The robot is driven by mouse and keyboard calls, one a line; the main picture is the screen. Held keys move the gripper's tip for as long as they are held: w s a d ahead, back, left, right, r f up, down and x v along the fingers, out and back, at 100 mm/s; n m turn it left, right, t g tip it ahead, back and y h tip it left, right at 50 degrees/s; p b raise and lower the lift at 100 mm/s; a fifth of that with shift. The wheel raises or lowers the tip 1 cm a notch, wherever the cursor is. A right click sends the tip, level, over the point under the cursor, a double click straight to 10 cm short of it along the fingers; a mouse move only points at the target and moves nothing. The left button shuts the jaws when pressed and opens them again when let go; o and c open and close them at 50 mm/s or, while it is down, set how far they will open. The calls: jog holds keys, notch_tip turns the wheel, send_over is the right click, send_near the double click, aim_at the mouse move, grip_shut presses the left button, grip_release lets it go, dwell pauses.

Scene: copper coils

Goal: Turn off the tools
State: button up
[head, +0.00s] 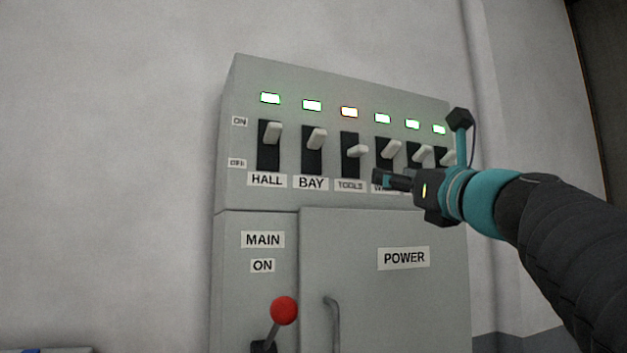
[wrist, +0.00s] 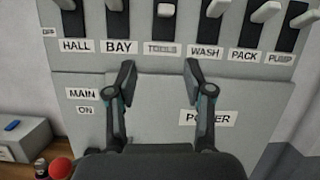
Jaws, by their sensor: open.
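The TOOLS switch (head: 357,151) is a white lever in a black slot on the grey panel. The lever also shows at the top of the wrist view (wrist: 166,10). My gripper (head: 380,179) is in front of the panel, right of and below the TOOLS lever in the head view. In the wrist view its fingers (wrist: 158,76) are spread and empty, below the TOOLS label. No contact with the lever shows.
The HALL (head: 273,132) and BAY (head: 317,138) levers are up at the left, with green lamps. More green-lamped levers, including WASH (wrist: 217,8), are to the right, partly behind my gripper. Below are a red-knobbed MAIN lever (head: 284,310) and a door handle (head: 333,325).

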aim_at(361, 153)
jog(key=shift+m+t, duration=0.4)
jog(key=shift+m, duration=0.2)
jog(key=p+x, duration=0.1)
jog(key=x, duration=0.3)
jog(key=r+p+x, duration=0.1)
jog(key=x, duration=0.4)
jog(key=r+p+x, duration=0.1)
jog(key=p+x, duration=0.1)
jog(key=x, duration=0.3)
jog(key=shift+s+d, duration=0.25)
jog(key=shift+d, duration=0.15)
jog(key=shift+f, duration=0.15)
grip_shut()
